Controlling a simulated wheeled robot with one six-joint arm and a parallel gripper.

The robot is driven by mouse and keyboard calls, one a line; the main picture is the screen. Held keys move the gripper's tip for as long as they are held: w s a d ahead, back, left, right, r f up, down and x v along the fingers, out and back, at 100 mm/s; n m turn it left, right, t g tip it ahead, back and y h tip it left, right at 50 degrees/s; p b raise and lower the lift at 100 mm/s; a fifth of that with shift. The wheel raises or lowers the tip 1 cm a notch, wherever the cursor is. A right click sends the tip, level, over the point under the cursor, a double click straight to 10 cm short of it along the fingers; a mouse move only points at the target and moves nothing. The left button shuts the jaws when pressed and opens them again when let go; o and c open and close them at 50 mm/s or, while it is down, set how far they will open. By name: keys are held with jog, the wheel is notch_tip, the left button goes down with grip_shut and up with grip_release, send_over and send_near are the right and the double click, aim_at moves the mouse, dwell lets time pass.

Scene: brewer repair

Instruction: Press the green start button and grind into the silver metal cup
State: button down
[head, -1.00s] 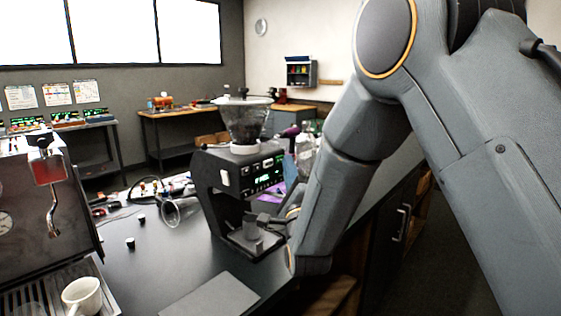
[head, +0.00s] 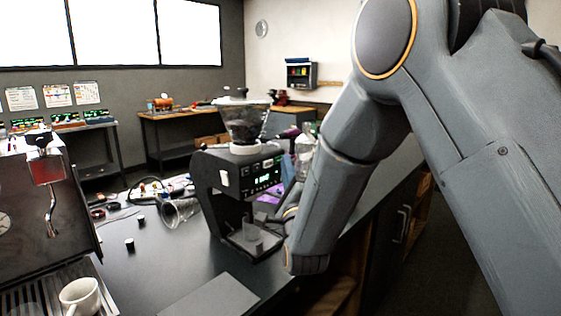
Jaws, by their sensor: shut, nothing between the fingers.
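The black grinder (head: 232,185) stands on the dark counter, with a clear hopper of dark beans (head: 243,122) on top. Its front panel (head: 264,177) shows small green lit figures and several pale buttons; I cannot single out the green start button. The silver metal cup (head: 250,229) appears small and grey, upright on the grinder's base under the spout. My arm's wrist is just right of the grinder's front. My gripper's fingers are hidden behind the wrist, so their contact with the panel cannot be told.
An espresso machine (head: 40,220) stands at the left with a white cup (head: 80,297) on its tray. A grey mat (head: 208,298) lies in front of the grinder. A clear funnel-like vessel (head: 178,212) and small black pieces lie left of it.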

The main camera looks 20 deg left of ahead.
jog(key=shift+s+d, duration=0.3)
jog(key=shift+d, duration=0.4)
jog(key=d, duration=0.1)
jog(key=s+d, duration=0.1)
jog(key=d, duration=0.1)
jog(key=s+d+b, duration=0.1)
jog(key=shift+d, duration=0.3)
dwell(0.8)
